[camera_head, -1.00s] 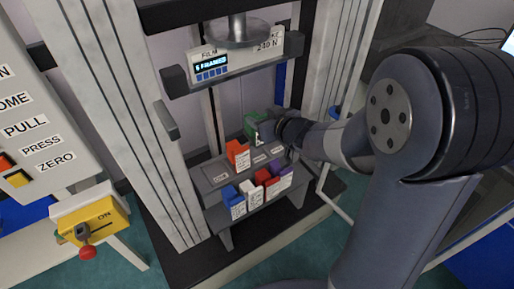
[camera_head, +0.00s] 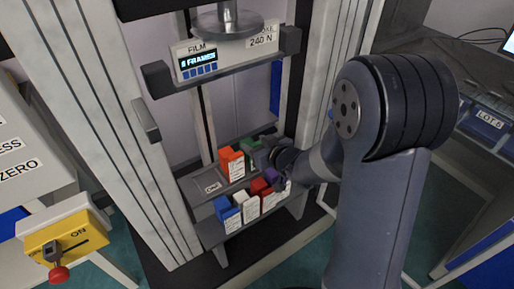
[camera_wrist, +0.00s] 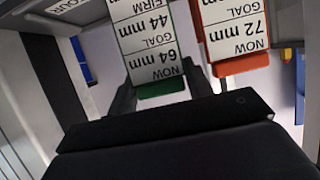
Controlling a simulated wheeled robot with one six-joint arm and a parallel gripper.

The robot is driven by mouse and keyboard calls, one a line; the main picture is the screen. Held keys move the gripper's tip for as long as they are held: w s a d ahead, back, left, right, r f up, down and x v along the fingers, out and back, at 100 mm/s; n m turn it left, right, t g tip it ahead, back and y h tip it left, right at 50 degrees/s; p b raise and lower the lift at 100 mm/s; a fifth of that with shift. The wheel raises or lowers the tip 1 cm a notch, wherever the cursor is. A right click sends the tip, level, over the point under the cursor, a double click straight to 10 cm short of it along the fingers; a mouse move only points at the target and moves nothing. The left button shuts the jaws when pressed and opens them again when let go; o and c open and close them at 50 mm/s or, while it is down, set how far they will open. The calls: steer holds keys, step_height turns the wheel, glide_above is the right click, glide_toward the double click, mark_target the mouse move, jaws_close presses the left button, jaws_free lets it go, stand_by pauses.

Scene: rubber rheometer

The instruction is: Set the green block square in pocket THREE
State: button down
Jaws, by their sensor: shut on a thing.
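The green block (camera_head: 249,144) is beside the orange block, on its right, at the back row of the grey rack (camera_head: 208,202). My gripper (camera_head: 268,152) is shut on it. In the wrist view the green block (camera_wrist: 162,88) sits between my fingers, with a white label reading NOW 64 mm, GOAL 44 mm, FIRM. My arm hides its lower part and the pocket labels on that side, so I cannot tell whether it is seated in a pocket. The label ONE (camera_head: 212,187) shows at the rack's left.
The orange block (camera_head: 231,163) stands upright in the back row. Blue (camera_head: 226,213), white (camera_head: 247,207), red (camera_head: 262,194) and purple (camera_head: 273,178) blocks stand in front. The press plate (camera_head: 232,24) hangs above, with uprights on both sides.

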steer(key=shift+f, duration=0.1)
steer(key=shift+f, duration=0.15)
steer(key=c, duration=0.9)
jaws_free()
steer(key=shift+c, duration=0.2)
steer(key=shift+r, duration=0.3)
steer(key=p+v, duration=0.2)
steer(key=v, duration=1)
steer(key=shift+p, duration=0.35)
